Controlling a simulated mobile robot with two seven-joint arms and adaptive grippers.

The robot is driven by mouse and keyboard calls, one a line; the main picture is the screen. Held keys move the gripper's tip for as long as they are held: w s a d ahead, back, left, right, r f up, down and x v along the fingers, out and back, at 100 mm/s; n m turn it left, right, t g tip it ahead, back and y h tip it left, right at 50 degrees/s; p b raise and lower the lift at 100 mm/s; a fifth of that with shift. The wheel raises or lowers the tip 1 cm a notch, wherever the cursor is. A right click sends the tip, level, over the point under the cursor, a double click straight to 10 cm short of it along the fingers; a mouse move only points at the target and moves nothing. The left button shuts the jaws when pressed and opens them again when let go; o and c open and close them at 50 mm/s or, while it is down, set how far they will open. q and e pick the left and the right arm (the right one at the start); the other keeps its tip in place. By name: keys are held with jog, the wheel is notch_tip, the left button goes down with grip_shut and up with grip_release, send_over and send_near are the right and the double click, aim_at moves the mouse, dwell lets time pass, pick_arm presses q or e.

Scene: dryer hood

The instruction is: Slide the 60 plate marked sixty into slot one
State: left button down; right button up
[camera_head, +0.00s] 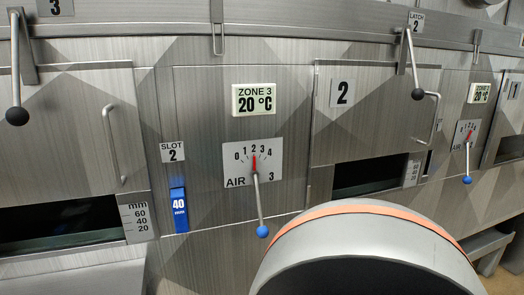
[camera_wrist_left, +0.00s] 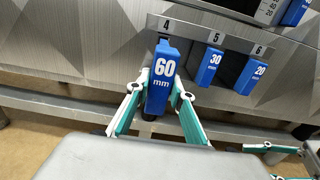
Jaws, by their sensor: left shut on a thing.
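The blue 60 mm plate (camera_wrist_left: 161,80) is upright in the left wrist view, between the fingers of my left gripper (camera_wrist_left: 157,90). The gripper is shut on it. The plate is just below the number 4 mark of a numbered rack (camera_wrist_left: 222,37); I cannot tell whether it still touches the rack. In the head view, a blue 40 plate (camera_head: 179,208) is in the slot under the "SLOT 2" label (camera_head: 172,152). No slot one label is readable, and neither gripper shows in the head view.
Blue 30 (camera_wrist_left: 209,67) and 20 (camera_wrist_left: 250,77) plates hang at rack marks 5 and 6. A large grey rounded body with an orange band (camera_head: 370,212) fills the lower right of the head view. Levers with blue knobs (camera_head: 262,231) stick out from the hood front.

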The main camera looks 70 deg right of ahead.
pick_arm(q)
jog(key=shift+v, duration=1.5)
jog(key=b+v, duration=0.1)
jog(key=v, duration=0.9)
jog(key=shift+b, duration=0.4)
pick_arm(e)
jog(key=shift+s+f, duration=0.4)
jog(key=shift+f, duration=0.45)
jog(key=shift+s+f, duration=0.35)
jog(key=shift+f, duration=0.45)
